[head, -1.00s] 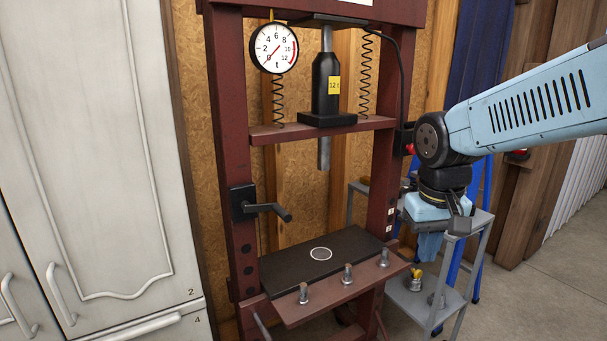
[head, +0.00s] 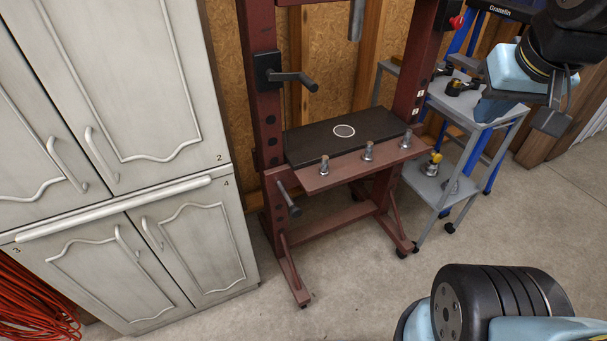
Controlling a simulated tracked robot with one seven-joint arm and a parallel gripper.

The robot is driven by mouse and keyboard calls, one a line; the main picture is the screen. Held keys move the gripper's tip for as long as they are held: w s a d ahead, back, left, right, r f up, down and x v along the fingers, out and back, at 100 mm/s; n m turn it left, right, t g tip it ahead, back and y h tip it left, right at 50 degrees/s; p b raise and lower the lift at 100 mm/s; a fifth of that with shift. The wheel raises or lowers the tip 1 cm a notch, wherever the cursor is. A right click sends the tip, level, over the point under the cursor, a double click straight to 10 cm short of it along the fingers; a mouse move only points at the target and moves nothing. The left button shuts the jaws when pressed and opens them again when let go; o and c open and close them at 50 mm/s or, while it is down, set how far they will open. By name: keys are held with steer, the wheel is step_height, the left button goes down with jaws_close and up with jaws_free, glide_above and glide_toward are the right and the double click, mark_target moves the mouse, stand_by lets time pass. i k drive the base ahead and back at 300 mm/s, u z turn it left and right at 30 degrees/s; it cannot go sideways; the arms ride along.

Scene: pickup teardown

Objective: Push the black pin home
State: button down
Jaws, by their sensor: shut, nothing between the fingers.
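A dark pin (head: 288,199) with a black grip sticks out toward me from the lower left upright of the dark red press (head: 270,125), below the bed. It stands out from the upright; how deep it sits is hidden. A black crank handle (head: 292,78) on a square plate sits higher on the same upright.
The black bed plate (head: 305,145) has a white ring, with three bolts on the rail before it. A grey trolley (head: 432,185) stands right of the press. Cream cabinets (head: 120,85) stand close on the left. The floor before the press is clear. My arm fills the lower right.

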mark_target(295, 212)
steer(key=u, duration=1.2)
steer(key=k, duration=0.8)
steer(key=z, duration=0.15)
